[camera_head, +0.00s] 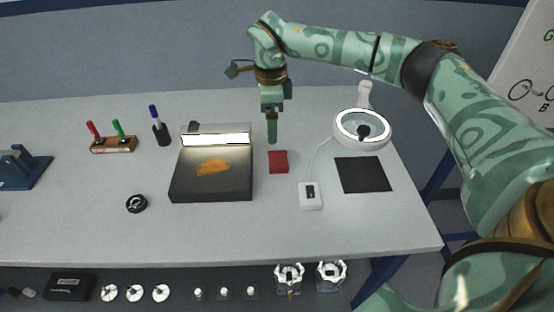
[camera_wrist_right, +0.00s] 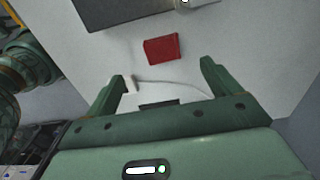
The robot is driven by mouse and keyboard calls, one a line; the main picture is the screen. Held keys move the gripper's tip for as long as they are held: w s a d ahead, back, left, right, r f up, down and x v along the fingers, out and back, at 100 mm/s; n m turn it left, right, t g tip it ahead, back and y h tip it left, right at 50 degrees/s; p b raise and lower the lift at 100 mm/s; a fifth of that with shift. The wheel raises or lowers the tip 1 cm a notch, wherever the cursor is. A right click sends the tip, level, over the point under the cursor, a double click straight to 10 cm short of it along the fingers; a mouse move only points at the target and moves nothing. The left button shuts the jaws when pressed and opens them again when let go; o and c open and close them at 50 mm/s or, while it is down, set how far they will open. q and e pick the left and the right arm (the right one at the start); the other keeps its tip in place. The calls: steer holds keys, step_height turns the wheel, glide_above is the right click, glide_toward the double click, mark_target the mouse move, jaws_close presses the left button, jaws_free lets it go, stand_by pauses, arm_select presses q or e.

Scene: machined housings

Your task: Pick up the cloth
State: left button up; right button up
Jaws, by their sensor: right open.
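A small red folded-looking square (camera_head: 278,162), which appears to be the cloth, lies flat on the grey table, just right of a dark box. It also shows in the right wrist view (camera_wrist_right: 161,49), beyond the fingertips. My right gripper (camera_head: 272,138) points down above the table, slightly behind the red square in the head view. In the right wrist view its two fingers (camera_wrist_right: 163,72) are spread apart with nothing between them, and the red square is clear of them. My left gripper is in neither view.
The dark box (camera_head: 211,191) with a lit bar and an orange-brown piece (camera_head: 212,168) on top stands to the left. A ring lamp (camera_head: 345,142), a white corded device (camera_head: 310,202) and a black mat (camera_head: 362,174) are to the right. The front table area is clear.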

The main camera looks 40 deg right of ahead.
steer(key=b, duration=0.2)
glide_above(272, 159)
step_height(272, 159, down, 7)
steer(key=shift+r, duration=0.15)
steer(key=shift+f, duration=0.4)
step_height(272, 159, down, 5)
steer(key=shift+f+b, duration=0.2)
steer(key=shift+b, duration=0.8)
steer(key=shift+r, duration=0.15)
steer(key=shift+s, duration=0.1)
steer(key=c, duration=1.1)
